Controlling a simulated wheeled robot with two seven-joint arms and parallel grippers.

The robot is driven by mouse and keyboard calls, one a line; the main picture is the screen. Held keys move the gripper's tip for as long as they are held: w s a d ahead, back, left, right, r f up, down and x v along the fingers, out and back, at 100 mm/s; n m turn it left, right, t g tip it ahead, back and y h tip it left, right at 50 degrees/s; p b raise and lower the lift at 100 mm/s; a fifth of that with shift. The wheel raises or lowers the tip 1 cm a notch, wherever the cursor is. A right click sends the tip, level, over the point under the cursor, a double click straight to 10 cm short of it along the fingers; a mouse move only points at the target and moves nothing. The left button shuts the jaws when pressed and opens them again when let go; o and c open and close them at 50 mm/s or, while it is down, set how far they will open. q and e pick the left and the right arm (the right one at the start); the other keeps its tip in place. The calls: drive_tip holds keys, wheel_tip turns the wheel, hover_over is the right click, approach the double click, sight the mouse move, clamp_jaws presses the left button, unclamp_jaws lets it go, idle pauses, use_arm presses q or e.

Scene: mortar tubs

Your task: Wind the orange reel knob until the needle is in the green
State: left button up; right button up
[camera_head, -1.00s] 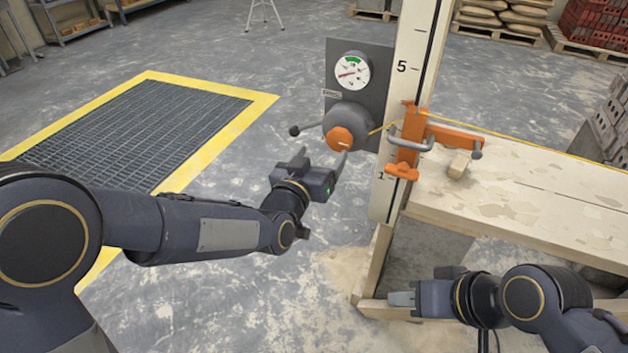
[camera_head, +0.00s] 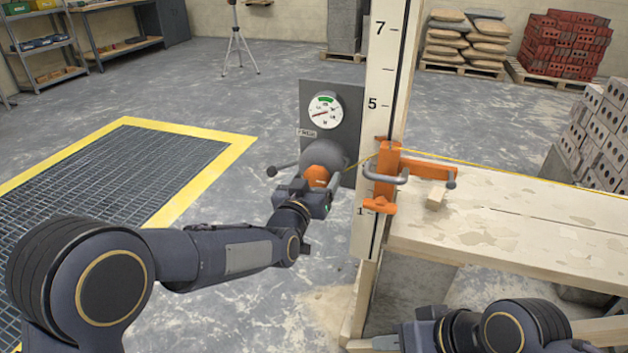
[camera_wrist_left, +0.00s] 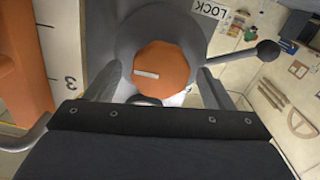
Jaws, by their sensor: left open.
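The orange reel knob (camera_head: 316,176) sits on the front of a grey reel drum (camera_head: 325,156) on a grey plate. It also shows in the left wrist view (camera_wrist_left: 165,75), with a pale mark on its face. Above it, the round gauge (camera_head: 325,111) has a green band at its top; its red needle points to the lower left, outside the green. My left gripper (camera_head: 318,192) is at the knob, open. In the left wrist view its two fingers (camera_wrist_left: 160,88) stand on either side of the knob; contact is unclear. My right gripper (camera_head: 388,342) is low, near the bench frame, its jaws unclear.
A grey lever with a dark ball (camera_head: 272,171) sticks out left of the drum. An orange clamp (camera_head: 386,175) grips the numbered post (camera_head: 376,110) right of the plate, with a yellow line running from the drum. The wooden bench (camera_head: 500,215) fills the right.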

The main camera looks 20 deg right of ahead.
use_arm(q)
drive_tip(key=c, duration=1)
drive_tip(key=shift+m, duration=0.3)
drive_tip(key=m+b, duration=0.1)
drive_tip(key=m, duration=0.2)
drive_tip(key=shift+s+b, duration=0.1)
drive_tip(key=shift+b, duration=0.25)
drive_tip(key=m+b, duration=0.1)
drive_tip(key=m, duration=0.5)
drive_tip(key=shift+d+f, duration=0.1)
drive_tip(key=shift+d, duration=0.05)
drive_tip(key=m+b, duration=0.2)
drive_tip(key=m, duration=0.4)
drive_tip(key=shift+s+d+f, duration=0.1)
drive_tip(key=shift+f, duration=0.05)
drive_tip(key=m+b, duration=0.3)
drive_tip(key=m, duration=0.3)
